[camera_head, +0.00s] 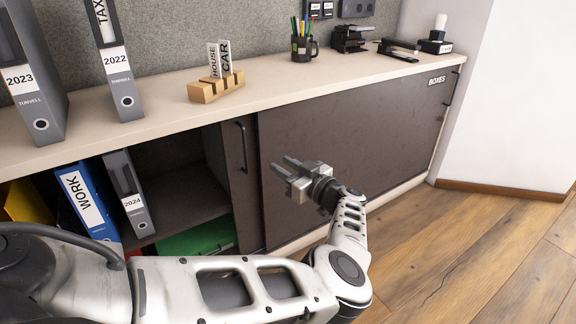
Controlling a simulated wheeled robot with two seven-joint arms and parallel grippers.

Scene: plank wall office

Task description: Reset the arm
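My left arm comes in from the lower left and bends up at the elbow. My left gripper (284,174) is in front of the cabinet's closed dark door (370,140). Its two fingers point left and stand apart, with nothing visible between them. The gripper is to the right of the door handle (242,146), with a gap in the picture. My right arm and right gripper do not show.
The cabinet's left part is open and holds a blue WORK binder (84,200) and a grey 2024 binder (130,195). Grey binders (122,85), a wooden holder (215,88), a pen cup (303,48) and a stapler (398,49) stand on top. Wooden floor (480,250) is clear at right.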

